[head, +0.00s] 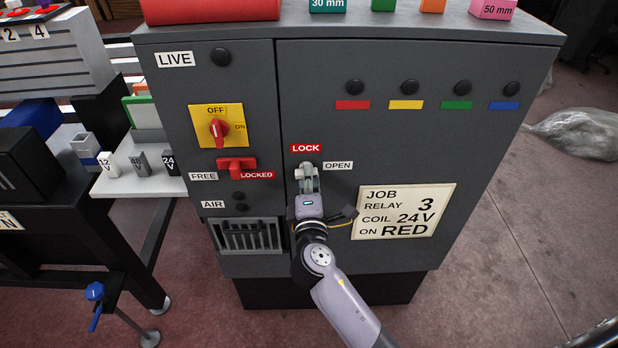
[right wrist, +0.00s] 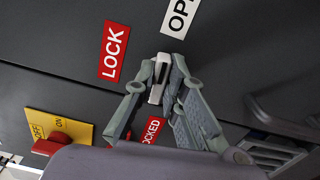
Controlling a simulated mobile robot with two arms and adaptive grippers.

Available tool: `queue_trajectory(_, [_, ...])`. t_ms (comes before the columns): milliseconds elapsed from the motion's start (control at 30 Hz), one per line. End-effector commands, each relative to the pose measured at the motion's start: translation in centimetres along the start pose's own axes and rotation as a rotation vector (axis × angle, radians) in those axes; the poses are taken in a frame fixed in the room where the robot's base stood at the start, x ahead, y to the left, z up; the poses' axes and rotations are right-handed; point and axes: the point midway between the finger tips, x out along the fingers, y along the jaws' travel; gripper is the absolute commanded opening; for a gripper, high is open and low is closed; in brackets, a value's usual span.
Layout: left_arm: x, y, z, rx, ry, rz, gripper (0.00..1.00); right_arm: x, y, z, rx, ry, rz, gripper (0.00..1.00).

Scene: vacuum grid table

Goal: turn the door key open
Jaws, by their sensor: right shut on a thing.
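The small pale metal door key (head: 306,167) is on the grey cabinet door, below the red LOCK label (head: 306,148) and left of the white OPEN label (head: 338,166). My right gripper (head: 308,172) reaches it from below and is shut on it. In the right wrist view the key (right wrist: 157,82) shows between the two fingertips (right wrist: 160,76), beside the LOCK label (right wrist: 114,50) and below the partly cut-off OPEN label (right wrist: 181,17). The key's exact turn angle is hard to tell, as the fingers cover part of it. My left gripper is not in view.
Left of the door are a yellow OFF/ON switch (head: 216,127) and a red FREE/LOCKED slide (head: 236,166). A JOB plate (head: 403,211) is right of my gripper. Coloured blocks stand on the cabinet top (head: 360,24). A side shelf (head: 137,180) holds small voltage-marked blocks.

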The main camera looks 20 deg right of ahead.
Motion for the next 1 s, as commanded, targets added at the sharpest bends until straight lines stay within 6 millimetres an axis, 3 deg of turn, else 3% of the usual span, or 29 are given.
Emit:
queue_trajectory(100, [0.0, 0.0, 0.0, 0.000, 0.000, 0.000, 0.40, 0.1, 0.2, -0.1, 0.000, 0.002, 0.004, 0.00])
queue_trajectory(133, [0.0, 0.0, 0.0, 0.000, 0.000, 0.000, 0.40, 0.1, 0.2, -0.1, 0.000, 0.002, 0.004, 0.12])
queue_trajectory(433, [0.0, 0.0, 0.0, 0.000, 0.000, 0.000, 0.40, 0.1, 0.1, 0.0, -0.001, 0.001, 0.003, 0.32])
queue_trajectory(767, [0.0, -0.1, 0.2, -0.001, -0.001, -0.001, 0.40, -0.1, 0.0, 0.0, -0.001, 0.000, 0.000, 0.32])
queue_trajectory(867, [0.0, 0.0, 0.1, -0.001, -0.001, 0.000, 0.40, -0.9, 0.0, 0.0, -0.001, 0.001, 0.000, 0.32])
queue_trajectory(1000, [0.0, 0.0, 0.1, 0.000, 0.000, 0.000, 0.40, -3.4, -0.1, -0.1, 0.001, 0.003, -0.002, 0.32])
